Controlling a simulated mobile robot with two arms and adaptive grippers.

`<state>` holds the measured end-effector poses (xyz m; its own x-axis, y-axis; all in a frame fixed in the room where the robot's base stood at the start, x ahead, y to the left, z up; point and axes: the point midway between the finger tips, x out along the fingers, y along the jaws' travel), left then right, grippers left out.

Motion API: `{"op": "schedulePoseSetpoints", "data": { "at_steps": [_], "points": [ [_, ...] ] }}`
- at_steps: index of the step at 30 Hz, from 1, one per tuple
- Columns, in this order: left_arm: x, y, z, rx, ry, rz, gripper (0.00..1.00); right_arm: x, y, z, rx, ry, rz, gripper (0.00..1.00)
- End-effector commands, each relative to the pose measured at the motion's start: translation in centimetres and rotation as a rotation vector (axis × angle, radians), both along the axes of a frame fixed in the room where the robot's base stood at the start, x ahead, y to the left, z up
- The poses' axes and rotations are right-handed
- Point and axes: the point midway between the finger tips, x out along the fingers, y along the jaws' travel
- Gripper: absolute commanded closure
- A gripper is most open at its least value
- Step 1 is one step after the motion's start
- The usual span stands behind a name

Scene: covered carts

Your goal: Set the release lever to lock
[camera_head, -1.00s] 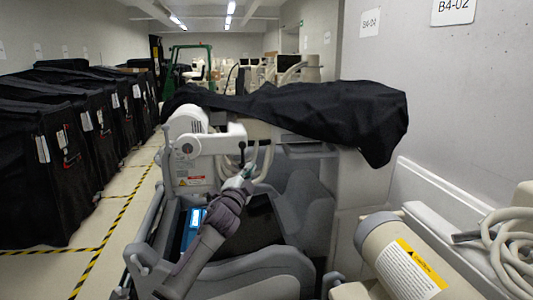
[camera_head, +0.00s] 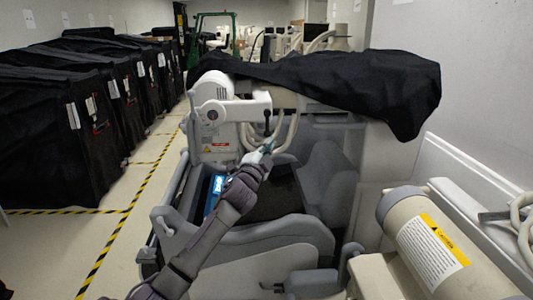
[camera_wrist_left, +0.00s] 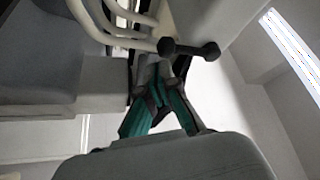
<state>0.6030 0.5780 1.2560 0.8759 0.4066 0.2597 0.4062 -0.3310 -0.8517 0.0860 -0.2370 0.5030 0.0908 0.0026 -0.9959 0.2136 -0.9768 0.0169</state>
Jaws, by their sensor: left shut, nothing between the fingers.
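The release lever looks to be the short black lever (camera_head: 268,122) hanging from the white arm joint of the cart. In the left wrist view it is a dark bar with a rounded knob at each end (camera_wrist_left: 188,49). My left gripper (camera_head: 270,146), with green fingers, is just below the lever in the head view. In the left wrist view its fingers (camera_wrist_left: 158,85) are closed and empty, with the tips close to the lever. Whether they touch it I cannot tell. My right gripper is not in view.
A black cover (camera_head: 330,85) drapes over the cart's top. Pale hoses (camera_head: 288,128) hang close behind my left gripper. A lit blue screen (camera_head: 217,188) sits left of my arm. Covered carts (camera_head: 50,140) line the left.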

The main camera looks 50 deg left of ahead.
Motion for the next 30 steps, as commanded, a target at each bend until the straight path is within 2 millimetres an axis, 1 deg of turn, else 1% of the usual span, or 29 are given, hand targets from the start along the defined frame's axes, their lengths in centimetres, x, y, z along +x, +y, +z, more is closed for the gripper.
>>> {"op": "schedulePoseSetpoints", "data": {
  "at_steps": [1,6,9,12,18,30],
  "points": [
    [-1.0,-0.6,-0.5,0.0,0.002,-0.003,1.0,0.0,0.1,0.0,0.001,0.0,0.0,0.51],
    [-4.2,-2.3,-1.3,0.002,0.0,-0.006,1.0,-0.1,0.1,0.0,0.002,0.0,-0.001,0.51],
    [-5.7,-3.1,-1.6,0.004,-0.002,-0.006,1.0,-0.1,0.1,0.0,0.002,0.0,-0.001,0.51],
    [-6.8,-3.6,-1.9,0.004,-0.003,-0.006,1.0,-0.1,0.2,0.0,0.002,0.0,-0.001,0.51],
    [-7.6,-4.0,-2.0,0.005,-0.005,-0.006,1.0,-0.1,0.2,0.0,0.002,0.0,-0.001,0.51],
    [-7.6,-4.0,-2.0,0.006,-0.005,-0.007,1.0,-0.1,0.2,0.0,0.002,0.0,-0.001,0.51]
  ]
}}
